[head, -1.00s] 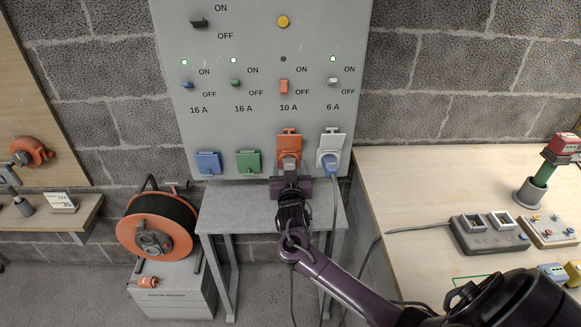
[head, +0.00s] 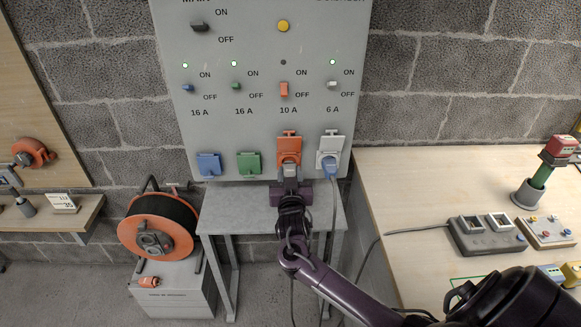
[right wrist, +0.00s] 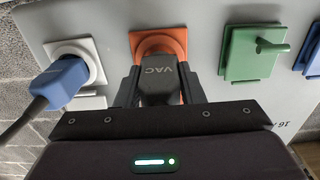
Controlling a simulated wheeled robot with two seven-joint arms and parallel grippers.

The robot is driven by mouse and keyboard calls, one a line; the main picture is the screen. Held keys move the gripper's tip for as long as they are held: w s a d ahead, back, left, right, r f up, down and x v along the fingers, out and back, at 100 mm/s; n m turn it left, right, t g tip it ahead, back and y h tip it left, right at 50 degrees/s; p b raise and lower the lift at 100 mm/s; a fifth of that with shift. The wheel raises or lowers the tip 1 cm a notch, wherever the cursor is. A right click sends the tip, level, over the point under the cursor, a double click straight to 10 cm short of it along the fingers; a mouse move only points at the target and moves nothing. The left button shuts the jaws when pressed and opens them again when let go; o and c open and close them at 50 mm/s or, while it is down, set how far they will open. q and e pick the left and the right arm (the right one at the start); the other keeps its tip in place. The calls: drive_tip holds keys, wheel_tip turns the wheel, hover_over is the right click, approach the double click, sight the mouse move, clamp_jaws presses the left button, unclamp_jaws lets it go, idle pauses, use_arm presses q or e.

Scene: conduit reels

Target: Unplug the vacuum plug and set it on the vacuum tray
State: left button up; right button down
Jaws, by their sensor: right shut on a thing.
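The vacuum plug (head: 290,171), grey and marked VAC in the right wrist view (right wrist: 158,84), is at the orange 10 A socket (head: 289,153). My right gripper (head: 290,180) is shut on it, with one finger on each side. The plug's front faces the orange socket (right wrist: 158,42); I cannot tell whether its pins are still in. The orange lid (head: 289,133) is up. The lamp above the 10 A switch (head: 284,89) is dark. No vacuum tray can be made out for sure. My left gripper is not in view.
A blue plug (head: 329,168) with a grey cable sits in the white 6 A socket, close beside my gripper. Blue (head: 208,164) and green (head: 249,163) lids are left of it. A grey table (head: 260,217) stands below. The wooden bench (head: 410,190) at right holds a control box (head: 484,237).

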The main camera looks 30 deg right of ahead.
drive_tip(key=shift+p+v, duration=1.2)
drive_tip(key=shift+v, duration=0.85)
